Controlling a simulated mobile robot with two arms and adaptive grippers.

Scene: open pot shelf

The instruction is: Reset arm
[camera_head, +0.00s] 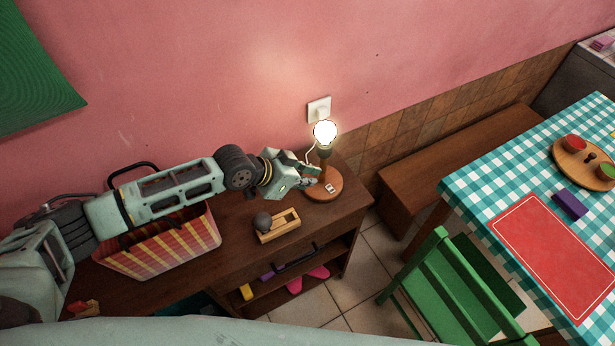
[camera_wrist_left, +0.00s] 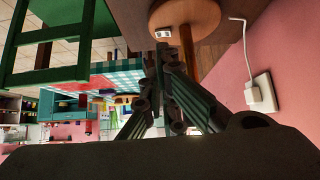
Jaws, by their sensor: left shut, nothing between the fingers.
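My left arm reaches in from the left over the wooden shelf unit. My left gripper (camera_head: 308,176) is shut and empty beside the stem of a lamp with a bare lit bulb (camera_head: 325,133). The lamp's round wooden base (camera_head: 325,187) carries a small white switch (camera_head: 329,188). In the left wrist view the gripper's fingers (camera_wrist_left: 162,62) are together in front of the lamp base (camera_wrist_left: 185,16). I cannot tell whether they touch the lamp. My right gripper is not in view.
A checkered basket (camera_head: 165,243) and a small wooden box (camera_head: 278,225) stand on the shelf top (camera_head: 235,222). A wall socket (camera_head: 319,109) is behind the lamp. A bench (camera_head: 450,155), a green chair (camera_head: 450,290) and a table with a checked cloth (camera_head: 490,180) are at right.

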